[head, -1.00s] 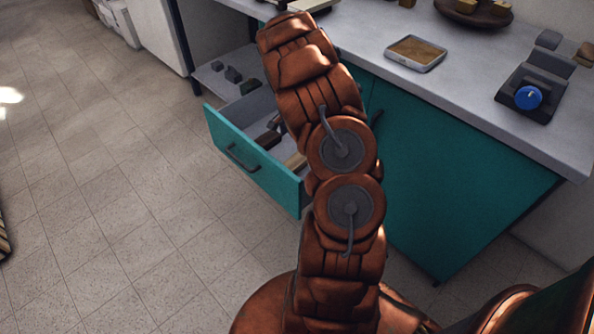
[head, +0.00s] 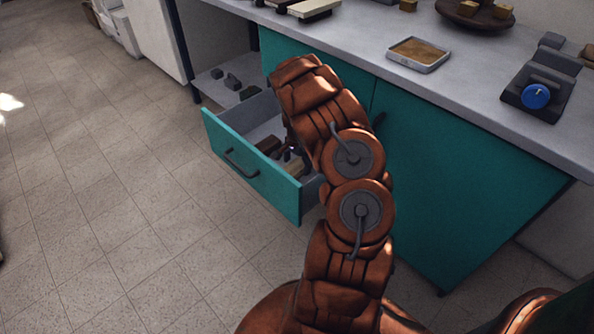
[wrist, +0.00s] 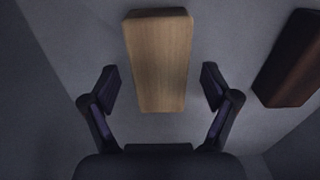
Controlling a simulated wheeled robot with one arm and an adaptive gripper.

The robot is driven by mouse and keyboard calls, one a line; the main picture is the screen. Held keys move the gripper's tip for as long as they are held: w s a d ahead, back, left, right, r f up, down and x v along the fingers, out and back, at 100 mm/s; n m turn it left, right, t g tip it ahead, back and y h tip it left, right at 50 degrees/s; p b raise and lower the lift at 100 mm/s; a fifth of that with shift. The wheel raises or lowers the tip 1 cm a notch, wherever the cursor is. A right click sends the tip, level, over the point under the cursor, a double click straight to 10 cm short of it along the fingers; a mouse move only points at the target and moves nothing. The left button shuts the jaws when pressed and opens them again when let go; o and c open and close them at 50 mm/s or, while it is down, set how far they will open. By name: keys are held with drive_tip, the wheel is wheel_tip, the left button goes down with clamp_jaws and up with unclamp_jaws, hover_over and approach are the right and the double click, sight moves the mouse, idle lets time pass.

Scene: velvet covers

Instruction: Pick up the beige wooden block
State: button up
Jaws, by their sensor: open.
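The beige wooden block (wrist: 160,60) lies on the floor of the open teal drawer (head: 240,172). In the wrist view it is long and upright in the picture, with its near end between my fingers. In the head view the block (head: 291,169) shows partly beside my gripper (head: 290,153), which is down inside the drawer. In the wrist view my gripper (wrist: 160,97) is open, one finger on each side of the block, with a gap to both. My arm hides part of the drawer in the head view.
A dark brown block (wrist: 290,62) lies right of the beige block in the wrist view. Drawer walls stand close around. The counter (head: 470,95) above holds a tray (head: 418,68) and a device with a blue knob (head: 536,96).

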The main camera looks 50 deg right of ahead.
drive_tip(key=shift+f, duration=0.55)
drive_tip(key=shift+c, duration=0.3)
drive_tip(key=c, duration=1.3)
